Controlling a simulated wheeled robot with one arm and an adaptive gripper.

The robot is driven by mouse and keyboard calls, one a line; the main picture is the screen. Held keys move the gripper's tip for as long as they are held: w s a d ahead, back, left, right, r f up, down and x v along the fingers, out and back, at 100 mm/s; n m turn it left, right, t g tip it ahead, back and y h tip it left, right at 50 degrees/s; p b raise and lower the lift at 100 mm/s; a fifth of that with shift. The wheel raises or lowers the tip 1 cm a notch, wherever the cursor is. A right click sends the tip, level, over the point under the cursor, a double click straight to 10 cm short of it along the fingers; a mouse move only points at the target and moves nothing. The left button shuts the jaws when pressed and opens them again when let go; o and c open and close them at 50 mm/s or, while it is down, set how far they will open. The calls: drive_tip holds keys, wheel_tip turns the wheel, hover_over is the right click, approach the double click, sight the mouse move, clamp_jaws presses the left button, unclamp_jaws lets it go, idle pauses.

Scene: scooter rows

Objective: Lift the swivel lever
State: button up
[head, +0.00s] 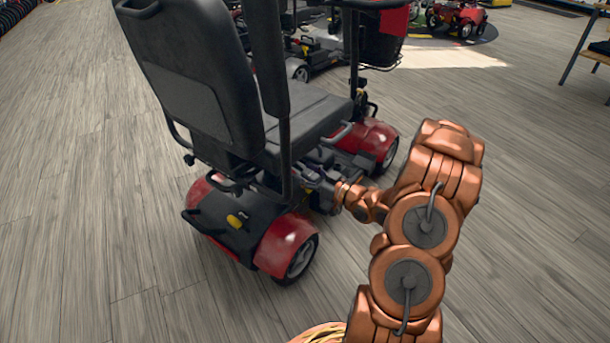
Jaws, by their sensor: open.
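A red and black mobility scooter (287,243) stands in the middle of the head view, with a black padded seat (308,122) and a tall backrest. A short grey lever-like bar (339,134) juts from the near side of the seat base; I take it for the swivel lever, but cannot be certain. My gripper (314,184) is at the scooter's near side, below the seat edge and lower left of that bar. It is open; its dark fingers blend with the dark parts under the seat, so I cannot tell whether they touch anything.
The seat's armrest (268,60) hangs over the near side, above my gripper. A front basket (382,40) is beyond the seat. Other scooters (312,50) stand behind, and a small red one (457,18) is farther off. The wooden floor (520,200) at right is clear.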

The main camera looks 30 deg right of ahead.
clamp_jaws()
idle(0.6)
